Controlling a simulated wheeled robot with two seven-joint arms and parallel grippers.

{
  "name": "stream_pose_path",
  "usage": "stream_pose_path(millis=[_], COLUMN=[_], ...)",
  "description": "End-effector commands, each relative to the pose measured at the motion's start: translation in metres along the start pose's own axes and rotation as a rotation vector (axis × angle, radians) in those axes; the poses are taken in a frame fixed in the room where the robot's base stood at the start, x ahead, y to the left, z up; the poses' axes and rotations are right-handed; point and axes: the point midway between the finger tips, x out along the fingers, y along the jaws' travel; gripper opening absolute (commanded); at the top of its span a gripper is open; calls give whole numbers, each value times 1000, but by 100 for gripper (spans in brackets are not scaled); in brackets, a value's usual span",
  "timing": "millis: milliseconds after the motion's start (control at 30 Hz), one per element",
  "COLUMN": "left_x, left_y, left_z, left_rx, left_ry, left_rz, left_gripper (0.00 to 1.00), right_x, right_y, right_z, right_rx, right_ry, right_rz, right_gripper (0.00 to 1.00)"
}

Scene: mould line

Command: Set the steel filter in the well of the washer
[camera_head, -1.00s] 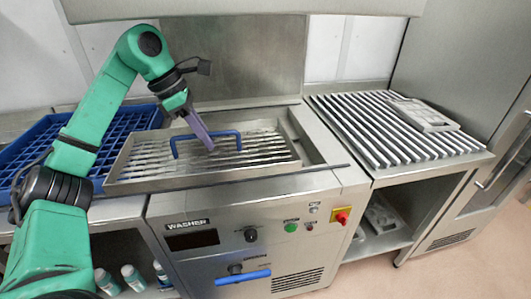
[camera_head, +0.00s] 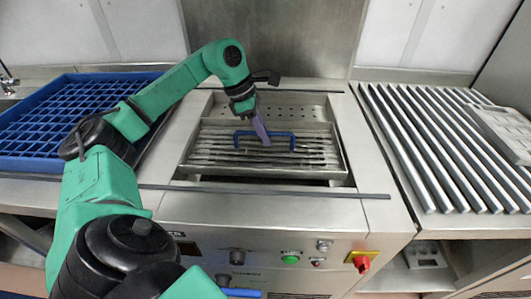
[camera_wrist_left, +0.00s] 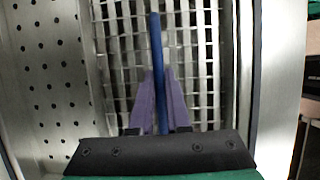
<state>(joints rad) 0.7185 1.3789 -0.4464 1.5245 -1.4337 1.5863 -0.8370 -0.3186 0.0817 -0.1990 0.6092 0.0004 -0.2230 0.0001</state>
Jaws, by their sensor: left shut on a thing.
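The steel filter (camera_head: 340,160) is a shallow slatted tray with a blue handle (camera_head: 292,140) across it. My left gripper (camera_head: 264,142) has purple fingers closed on the handle, near its middle. The wrist view also shows the fingers (camera_wrist_left: 158,100) on both sides of the blue handle bar (camera_wrist_left: 155,40). The filter lies within the outline of the washer's well (camera_head: 210,102), towards its front. Perforated well floor shows behind it, and a dark gap shows under its front edge. I cannot tell whether it touches the floor. My right gripper is out of view.
The steel washer front (camera_head: 210,208) has knobs and a red switch (camera_head: 362,262). A blue grid rack (camera_head: 30,165) stands to the left. A slatted steel table (camera_head: 425,140) stands to the right, with a pale mould (camera_head: 503,128) on it.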

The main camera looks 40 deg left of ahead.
Motion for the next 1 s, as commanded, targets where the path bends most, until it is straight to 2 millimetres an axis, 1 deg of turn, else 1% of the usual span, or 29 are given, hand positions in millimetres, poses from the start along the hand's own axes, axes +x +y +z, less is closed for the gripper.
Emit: stream_pose_path(millis=[33, 100, 167, 200, 300, 367, 500, 700, 733, 767, 800, 1000], left_x=[12, 22, 29, 35, 53, 59, 61, 64, 65, 64, 64, 64], left_y=[-1, 0, 0, 0, 0, 0, 0, 0, 0, 0, 0, 0], left_z=[-6, -9, -12, -15, -22, -24, -25, -26, -27, -26, -26, -26], left_rx=[-1, 1, 0, -1, 0, 1, 2, 1, 1, 1, 1, 1], left_ry=[2, 0, 0, 0, -1, -2, -4, -3, -2, -2, -2, -2], left_rz=[-2, -1, 0, 0, -1, 1, 3, 2, 1, 1, 1, 1], left_gripper=[0, 0, 0, 0, 0, 0, 0, 0, 18, 30, 45, 45], right_x=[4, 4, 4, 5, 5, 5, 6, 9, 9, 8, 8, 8], right_y=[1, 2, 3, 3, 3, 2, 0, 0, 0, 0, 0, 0], right_z=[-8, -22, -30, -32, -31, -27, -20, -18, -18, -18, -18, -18], right_rx=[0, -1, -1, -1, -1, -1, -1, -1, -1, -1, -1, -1], right_ry=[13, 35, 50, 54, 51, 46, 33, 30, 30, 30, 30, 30], right_rz=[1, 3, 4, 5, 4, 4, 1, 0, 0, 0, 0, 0], right_gripper=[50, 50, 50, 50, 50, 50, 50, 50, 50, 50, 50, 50])
